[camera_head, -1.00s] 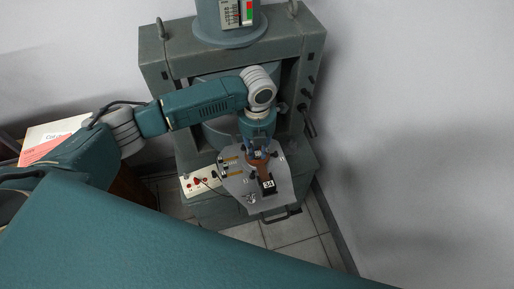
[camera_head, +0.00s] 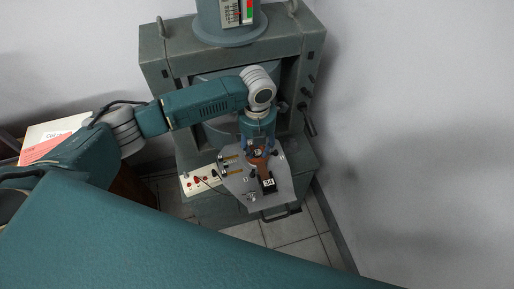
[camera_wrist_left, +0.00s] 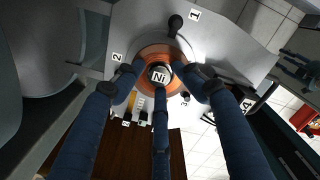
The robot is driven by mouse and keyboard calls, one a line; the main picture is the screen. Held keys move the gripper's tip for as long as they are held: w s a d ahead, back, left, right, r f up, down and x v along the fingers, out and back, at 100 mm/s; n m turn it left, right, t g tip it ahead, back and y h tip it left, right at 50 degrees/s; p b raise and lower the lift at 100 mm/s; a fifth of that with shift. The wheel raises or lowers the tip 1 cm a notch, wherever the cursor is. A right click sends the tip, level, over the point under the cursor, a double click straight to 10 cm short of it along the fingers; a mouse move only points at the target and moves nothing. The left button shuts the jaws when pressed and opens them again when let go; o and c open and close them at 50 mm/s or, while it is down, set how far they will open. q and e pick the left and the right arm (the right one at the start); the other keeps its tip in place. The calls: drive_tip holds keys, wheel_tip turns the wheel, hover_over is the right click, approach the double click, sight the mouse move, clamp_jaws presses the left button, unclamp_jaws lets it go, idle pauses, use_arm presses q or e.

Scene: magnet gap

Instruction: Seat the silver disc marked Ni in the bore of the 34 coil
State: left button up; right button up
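The silver disc marked Ni (camera_wrist_left: 158,75) shows in the wrist view, centred between the three blue fingers of my left gripper (camera_wrist_left: 160,76). The fingertips close in around its rim and appear to hold it. The copper-coloured coil (camera_wrist_left: 164,52) lies directly behind the disc, roughly concentric with it. I cannot tell how deep the disc sits. In the head view my left gripper (camera_head: 257,149) points down over the coil (camera_head: 263,162), whose black end carries the label 34 (camera_head: 268,183). My fingers hide part of the coil's bore. My right gripper is not in view.
The coil lies on a grey plate (camera_head: 283,194) with small fittings and numbered marks. A large green-grey magnet frame (camera_head: 155,62) stands behind. A pale panel with red knobs (camera_head: 200,181) is at the left. Tiled floor (camera_head: 293,229) shows below, with a wall at right.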

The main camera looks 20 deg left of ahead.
sight(257, 152)
use_arm(q)
drive_tip(key=shift+s+f, duration=0.3)
drive_tip(key=shift+r, duration=0.2)
wheel_tip(257, 152, up, 13)
drive_tip(key=shift+w+f+b, duration=0.15)
drive_tip(key=shift+w+b, duration=0.15)
drive_tip(key=shift+b, duration=0.15)
